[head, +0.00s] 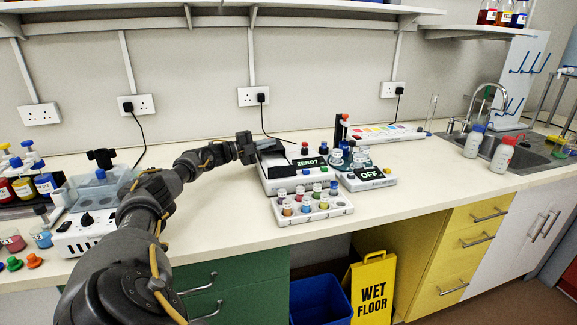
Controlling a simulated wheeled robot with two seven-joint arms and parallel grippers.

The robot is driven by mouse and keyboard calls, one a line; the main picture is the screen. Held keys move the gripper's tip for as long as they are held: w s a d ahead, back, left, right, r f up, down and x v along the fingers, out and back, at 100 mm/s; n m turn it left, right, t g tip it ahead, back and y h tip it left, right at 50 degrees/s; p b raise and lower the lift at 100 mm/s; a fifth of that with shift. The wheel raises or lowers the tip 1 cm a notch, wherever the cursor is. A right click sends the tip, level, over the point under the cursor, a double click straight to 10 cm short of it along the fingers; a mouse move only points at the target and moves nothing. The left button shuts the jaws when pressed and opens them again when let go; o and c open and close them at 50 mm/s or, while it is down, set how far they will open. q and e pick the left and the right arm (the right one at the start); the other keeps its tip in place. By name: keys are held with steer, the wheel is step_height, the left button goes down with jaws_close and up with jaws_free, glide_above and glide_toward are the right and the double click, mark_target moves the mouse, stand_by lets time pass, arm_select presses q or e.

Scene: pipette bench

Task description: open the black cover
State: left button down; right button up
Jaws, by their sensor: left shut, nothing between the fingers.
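A white device (283,184) with a dark display stands on the bench near the middle. My right gripper is out of view.
A white rack (313,209) of capped vials stands in front of the device. A second unit reading OFF (368,179) is to its right. A white machine (88,235) and colored bottles are at the left. The bench on the right (430,170) is mostly clear before the sink.

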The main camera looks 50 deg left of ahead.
arm_select(q)
steer(key=shift+s+a+f, duration=0.15)
steer(key=shift+s+f, duration=0.05)
steer(key=shift+s, duration=0.05)
